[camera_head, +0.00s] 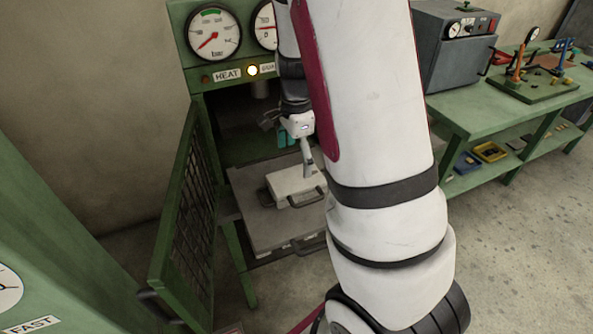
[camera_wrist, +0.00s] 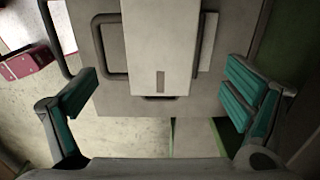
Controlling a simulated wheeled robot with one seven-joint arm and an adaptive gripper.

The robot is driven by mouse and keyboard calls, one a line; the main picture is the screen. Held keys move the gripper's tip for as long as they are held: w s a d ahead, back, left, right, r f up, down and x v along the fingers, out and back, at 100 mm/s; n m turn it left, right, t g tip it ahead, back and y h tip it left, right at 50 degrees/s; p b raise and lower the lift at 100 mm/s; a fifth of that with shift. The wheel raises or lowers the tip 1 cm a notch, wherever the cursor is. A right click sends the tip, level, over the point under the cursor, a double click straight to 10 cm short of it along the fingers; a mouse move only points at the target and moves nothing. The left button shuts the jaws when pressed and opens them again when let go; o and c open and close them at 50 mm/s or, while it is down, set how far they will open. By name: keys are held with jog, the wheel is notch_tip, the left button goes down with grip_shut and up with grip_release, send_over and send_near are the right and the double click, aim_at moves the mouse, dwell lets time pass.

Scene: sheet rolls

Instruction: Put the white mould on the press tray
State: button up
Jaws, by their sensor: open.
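The white mould (camera_head: 291,188) is a pale flat block with dark handles. It lies on the grey press tray (camera_head: 265,228), which sticks out of the green press. In the wrist view the mould (camera_wrist: 160,40) sits between and beyond my finger pads, over the grey tray plate (camera_wrist: 208,100). My gripper (camera_head: 288,140) is just above the mould at the press opening. In the wrist view my gripper (camera_wrist: 160,80) has its teal-padded fingers wide apart, with nothing between the pads and clear gaps to the mould's sides. My arm hides the tray's right part in the head view.
The press door (camera_head: 185,220) stands open on the left, with a mesh panel. A gauge (camera_head: 214,32) and a lit lamp are above the opening. A green bench (camera_head: 480,105) with a grey box and tools stands at the right. Floor is clear between them.

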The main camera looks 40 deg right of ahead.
jog(key=s+a+r+n+t+y, duration=0.1)
jog(key=s+a+r+n, duration=0.2)
jog(key=a+r+n, duration=0.4)
jog(key=s+a+r+n+t, duration=0.1)
jog(key=s+a+r+n, duration=0.25)
jog(key=r, duration=0.45)
jog(key=s+a+r+n+t, duration=0.1)
jog(key=s+a+r+n, duration=0.1)
jog(key=s+n, duration=0.3)
jog(key=s+a+r+n+t+h, duration=0.1)
jog(key=s+a+r+n+t, duration=0.1)
jog(key=s+a+n, duration=0.3)
jog(key=shift+s+a+r+n, duration=0.2)
jog(key=shift+r+n, duration=0.15)
jog(key=shift+r, duration=0.3)
jog(key=shift+c, duration=0.2)
